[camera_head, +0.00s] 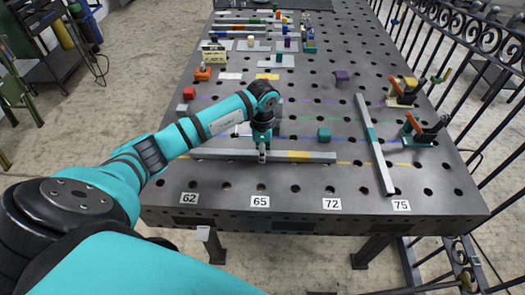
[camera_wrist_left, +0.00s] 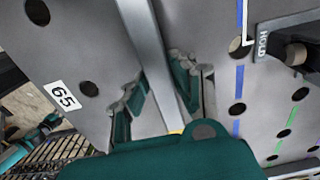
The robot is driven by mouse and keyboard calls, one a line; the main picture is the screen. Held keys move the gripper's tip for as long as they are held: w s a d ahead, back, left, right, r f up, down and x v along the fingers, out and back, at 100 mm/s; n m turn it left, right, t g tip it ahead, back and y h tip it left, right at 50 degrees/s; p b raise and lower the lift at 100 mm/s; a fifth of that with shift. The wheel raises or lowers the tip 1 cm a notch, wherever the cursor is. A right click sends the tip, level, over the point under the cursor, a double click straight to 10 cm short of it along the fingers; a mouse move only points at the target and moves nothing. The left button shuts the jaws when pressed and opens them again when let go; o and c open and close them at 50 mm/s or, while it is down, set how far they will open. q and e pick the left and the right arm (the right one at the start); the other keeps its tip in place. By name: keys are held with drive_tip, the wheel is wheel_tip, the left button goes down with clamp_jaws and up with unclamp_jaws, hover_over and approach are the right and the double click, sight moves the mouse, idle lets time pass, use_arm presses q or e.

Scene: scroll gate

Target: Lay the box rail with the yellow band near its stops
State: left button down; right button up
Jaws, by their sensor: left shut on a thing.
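The grey box rail with the yellow band (camera_head: 299,156) lies lengthwise across the near part of the dark perforated table, behind the number labels. My left gripper (camera_head: 263,154) points down and is shut on this rail, left of the band. In the left wrist view the rail (camera_wrist_left: 155,55) runs between the two fingers (camera_wrist_left: 160,98), and a sliver of yellow shows at my wrist's edge. I cannot tell whether the rail touches the table. A yellow line (camera_head: 398,164) is drawn on the table to the right. Which parts are its stops is unclear. My right gripper is out of view.
A second rail with a teal band (camera_head: 372,135) lies slanted at the right. Two clamps with orange handles (camera_head: 404,88) (camera_head: 424,129) stand at the right edge. A teal block (camera_head: 324,134) is behind the rail. Labels 62 to 75 line the front edge. Several small parts lie farther back.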

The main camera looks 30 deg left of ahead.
use_arm(q)
drive_tip(key=shift+f, duration=0.35)
idle(0.3)
drive_tip(key=c, duration=1.1)
unclamp_jaws()
drive_tip(key=shift+o, duration=0.5)
drive_tip(key=shift+f, duration=0.1)
wheel_tip(320, 180, up, 12)
